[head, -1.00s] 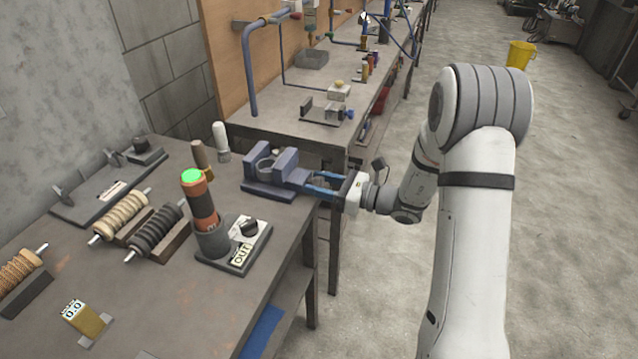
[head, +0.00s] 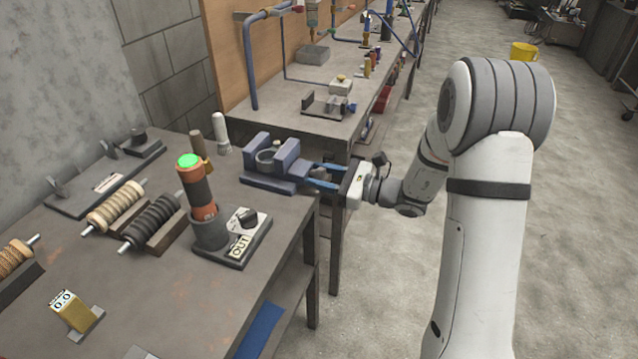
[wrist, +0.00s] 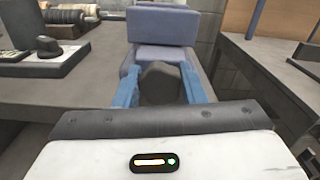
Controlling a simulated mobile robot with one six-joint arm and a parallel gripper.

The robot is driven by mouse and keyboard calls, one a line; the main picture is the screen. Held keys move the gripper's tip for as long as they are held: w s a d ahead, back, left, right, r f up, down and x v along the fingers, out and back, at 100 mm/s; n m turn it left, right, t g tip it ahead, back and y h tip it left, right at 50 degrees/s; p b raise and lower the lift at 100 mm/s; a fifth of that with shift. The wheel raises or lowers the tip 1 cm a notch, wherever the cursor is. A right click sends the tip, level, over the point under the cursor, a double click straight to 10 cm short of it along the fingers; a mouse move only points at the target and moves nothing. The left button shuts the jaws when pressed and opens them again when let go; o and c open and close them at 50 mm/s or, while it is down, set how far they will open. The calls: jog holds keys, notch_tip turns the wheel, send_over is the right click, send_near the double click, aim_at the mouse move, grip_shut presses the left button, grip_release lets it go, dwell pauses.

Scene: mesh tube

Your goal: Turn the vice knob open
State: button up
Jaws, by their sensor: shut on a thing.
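The blue-grey vice (head: 286,153) stands at the right edge of the near bench, its two upright jaws apart with a grey ring between them. My gripper (head: 313,174) reaches it from the right, over the bench edge. Its two blue fingers are shut on the dark knob (wrist: 160,84), one finger on each side, in the wrist view. The vice also shows behind the knob there (wrist: 162,26). In the head view the knob is mostly hidden by the fingers.
The near bench (head: 140,285) holds a green-topped orange cylinder (head: 199,190), a panel marked OUT (head: 240,247), coils (head: 150,222) and a yellow gauge (head: 73,312). A second bench (head: 310,122) stands behind. The floor (head: 580,220) to the right is clear.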

jog(key=n+b, duration=0.2)
jog(key=b, duration=0.1)
jog(key=f+n+b, duration=0.1)
jog(key=n+b, duration=0.1)
jog(key=b, duration=0.1)
jog(key=shift+d+n+b, duration=0.15)
jog(key=shift+n+b, duration=0.15)
jog(key=n+b, duration=0.5)
jog(key=b, duration=0.4)
jog(key=n+b, duration=0.5)
jog(key=b, duration=0.4)
jog(key=shift+f+n, duration=0.15)
jog(key=shift+n, duration=0.25)
jog(key=n+b, duration=0.4)
jog(key=b, duration=0.2)
jog(key=shift+n+b, duration=0.3)
jog(key=n, duration=0.1)
jog(key=n+b, duration=0.1)
jog(key=shift+r+n, duration=0.3)
jog(key=shift+n, duration=0.1)
jog(key=n, duration=1)
jog(key=shift+w+n, duration=0.1)
jog(key=shift+n, duration=0.3)
jog(key=n, duration=0.4)
jog(key=shift+n, duration=0.3)
jog(key=n, duration=0.4)
jog(key=shift+w+n, duration=0.1)
jog(key=shift+n, duration=0.2)
jog(key=shift+d+n, duration=0.1)
jog(key=shift+n, duration=0.2)
